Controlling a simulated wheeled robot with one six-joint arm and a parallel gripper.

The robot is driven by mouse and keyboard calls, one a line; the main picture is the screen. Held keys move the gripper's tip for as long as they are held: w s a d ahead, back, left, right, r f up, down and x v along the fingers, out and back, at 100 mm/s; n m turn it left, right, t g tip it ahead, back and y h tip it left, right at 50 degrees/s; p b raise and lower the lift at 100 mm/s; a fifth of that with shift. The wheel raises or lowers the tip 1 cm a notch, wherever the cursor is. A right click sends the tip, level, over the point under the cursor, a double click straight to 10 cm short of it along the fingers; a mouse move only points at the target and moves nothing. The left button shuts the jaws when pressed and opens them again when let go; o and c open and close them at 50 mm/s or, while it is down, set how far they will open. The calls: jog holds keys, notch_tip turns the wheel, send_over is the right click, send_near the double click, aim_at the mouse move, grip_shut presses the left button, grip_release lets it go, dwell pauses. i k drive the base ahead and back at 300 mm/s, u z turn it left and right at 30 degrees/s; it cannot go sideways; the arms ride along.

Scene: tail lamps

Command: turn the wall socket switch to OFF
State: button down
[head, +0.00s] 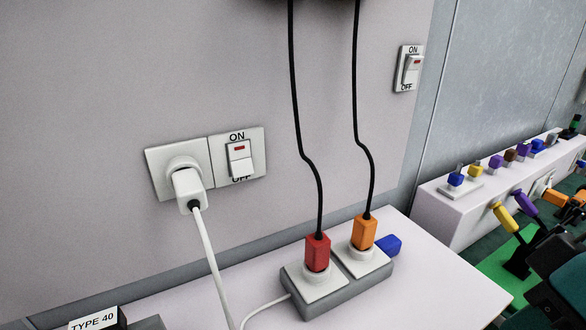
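The wall socket switch (240,160) is a white rocker on a square plate, joined to the right side of the wall socket (158,161). ON is printed above the rocker and OFF below it. A red mark shows near the rocker's upper end. Its lower end stands out from the plate and partly covers the OFF label. A white plug (187,189) sits in the socket, and its white cable hangs down. I cannot make out my gripper in the head view.
A second ON/OFF switch (409,69) is on the wall at upper right. A power strip (338,284) with red (317,252) and orange (364,232) plugs stands on the white table (440,290). Two black cords hang right of the socket switch. The wall directly before that switch looks clear.

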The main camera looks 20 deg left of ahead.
aim_at(241, 163)
jog(key=z, duration=1.35)
jog(key=k, duration=1.35)
jog(key=u, duration=1.6)
jog(key=i, duration=0.5)
